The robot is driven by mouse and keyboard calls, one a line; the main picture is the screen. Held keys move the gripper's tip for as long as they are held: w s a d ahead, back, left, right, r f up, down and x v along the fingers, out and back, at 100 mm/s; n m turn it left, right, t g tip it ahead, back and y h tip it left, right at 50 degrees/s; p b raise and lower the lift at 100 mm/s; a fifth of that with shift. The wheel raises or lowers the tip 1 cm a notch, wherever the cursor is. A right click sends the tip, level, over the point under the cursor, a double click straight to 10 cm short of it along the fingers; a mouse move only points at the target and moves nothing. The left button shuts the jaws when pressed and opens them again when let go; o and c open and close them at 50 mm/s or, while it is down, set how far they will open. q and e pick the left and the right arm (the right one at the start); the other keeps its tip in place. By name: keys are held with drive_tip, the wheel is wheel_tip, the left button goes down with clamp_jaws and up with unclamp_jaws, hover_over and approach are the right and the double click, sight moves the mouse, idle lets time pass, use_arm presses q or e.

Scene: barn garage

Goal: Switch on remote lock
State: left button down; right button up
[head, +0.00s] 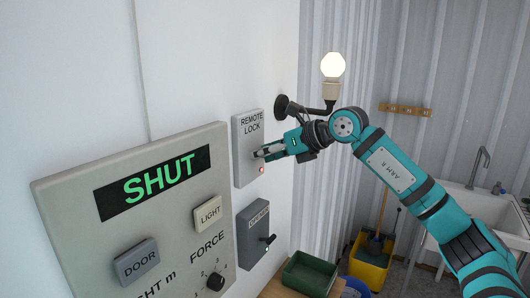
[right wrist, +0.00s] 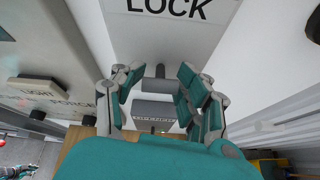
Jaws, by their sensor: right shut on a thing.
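The remote lock box (head: 241,138) is a light grey plate on the white wall, labelled REMOTE LOCK. A small red light (head: 261,170) glows near its lower edge. In the right wrist view the box (right wrist: 175,35) fills the top, with a dark grey switch (right wrist: 157,73) below the word LOCK. My right gripper (head: 262,153) is at the front of the box, shut on this switch. Its fingers (right wrist: 155,98) show on both sides of the switch in the right wrist view. The exact contact is hard to see.
A large control panel (head: 75,215) reading SHUT, with DOOR and LIGHT buttons, is at left. A darker box (head: 252,222) with a lever and green light sits below the lock. A lit bulb (head: 333,66) on a wall bracket is close behind my right arm. A green tray (head: 308,274) stands below.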

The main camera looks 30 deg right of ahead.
drive_tip(key=shift+r, duration=0.3)
drive_tip(key=o, duration=1.2)
drive_tip(key=shift+s+d, duration=0.2)
drive_tip(key=shift+o, duration=0.2)
drive_tip(key=shift+f, duration=0.1)
drive_tip(key=v, duration=1.2)
